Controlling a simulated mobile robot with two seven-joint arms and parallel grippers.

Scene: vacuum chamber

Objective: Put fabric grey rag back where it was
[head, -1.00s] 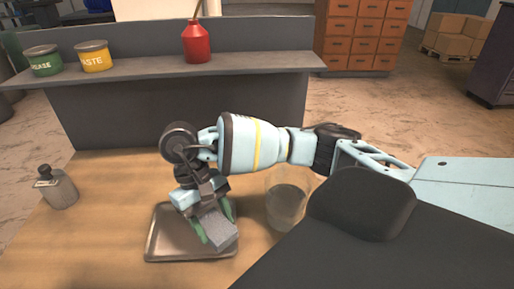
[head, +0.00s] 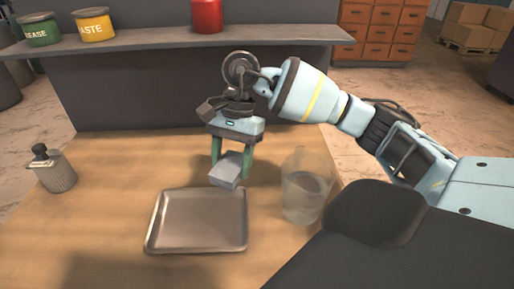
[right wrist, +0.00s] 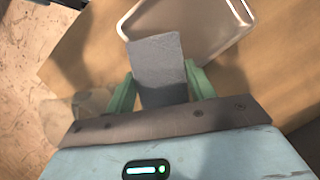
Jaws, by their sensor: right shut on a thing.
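The grey rag (head: 228,171) is a small folded block held between the green fingers of my right gripper (head: 232,162). It is above the bench, beyond the far right corner of the metal tray (head: 198,247). In the right wrist view the rag (right wrist: 157,62) sticks out between the two fingers of the gripper (right wrist: 161,88), with the tray (right wrist: 245,25) past it. The tray is empty. My left gripper is not in view.
A clear glass jar (head: 304,195) stands right of the tray, close to my right gripper. A ribbed grey bottle (head: 55,172) with a dark cap stands at the left. A raised shelf (head: 150,49) holds green and yellow tins and a red can. The bench between bottle and tray is clear.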

